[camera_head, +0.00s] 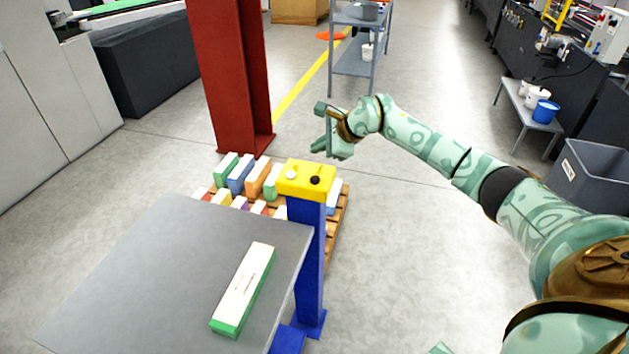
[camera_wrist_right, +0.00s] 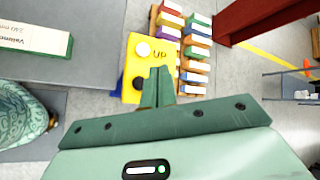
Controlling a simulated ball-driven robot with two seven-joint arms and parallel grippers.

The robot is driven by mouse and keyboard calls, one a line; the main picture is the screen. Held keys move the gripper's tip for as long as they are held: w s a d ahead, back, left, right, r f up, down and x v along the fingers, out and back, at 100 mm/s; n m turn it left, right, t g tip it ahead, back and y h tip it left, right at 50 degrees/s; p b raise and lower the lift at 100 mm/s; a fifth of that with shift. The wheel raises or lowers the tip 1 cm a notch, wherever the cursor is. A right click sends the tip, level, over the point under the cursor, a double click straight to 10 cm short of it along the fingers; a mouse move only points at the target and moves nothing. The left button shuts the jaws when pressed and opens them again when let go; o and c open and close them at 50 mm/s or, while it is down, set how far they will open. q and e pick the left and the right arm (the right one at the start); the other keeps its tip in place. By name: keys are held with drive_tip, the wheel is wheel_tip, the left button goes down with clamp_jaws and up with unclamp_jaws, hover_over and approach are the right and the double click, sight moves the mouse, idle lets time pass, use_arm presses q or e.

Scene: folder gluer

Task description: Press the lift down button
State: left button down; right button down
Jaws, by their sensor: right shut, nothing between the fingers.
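A yellow control box (camera_head: 301,188) tops a blue post (camera_head: 308,255) beside the grey table. It carries a white button (camera_head: 291,174) and a black button (camera_head: 316,180). In the right wrist view, "UP" is printed beside the white button (camera_wrist_right: 143,49). The black button (camera_wrist_right: 138,83) shows left of my fingers, and any label beside it is hidden. My right gripper (camera_head: 320,146) is shut and empty, beyond the yellow box in the head view. In the wrist view its fingertips (camera_wrist_right: 158,70) overlap the box's right part; I cannot tell any contact. My left gripper is not in view.
A white and green carton (camera_head: 245,290) lies on the grey table (camera_head: 150,270). Several coloured cartons stand on a wooden pallet (camera_head: 340,220) behind the post. A red column (camera_head: 232,80) rises behind them. The floor right of the post is clear.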

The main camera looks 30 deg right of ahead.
sight(319, 180)
wheel_tip(319, 180, down, 7)
drive_tip(key=b, duration=0.4)
idle(1.9)
drive_tip(key=shift+f, duration=0.35)
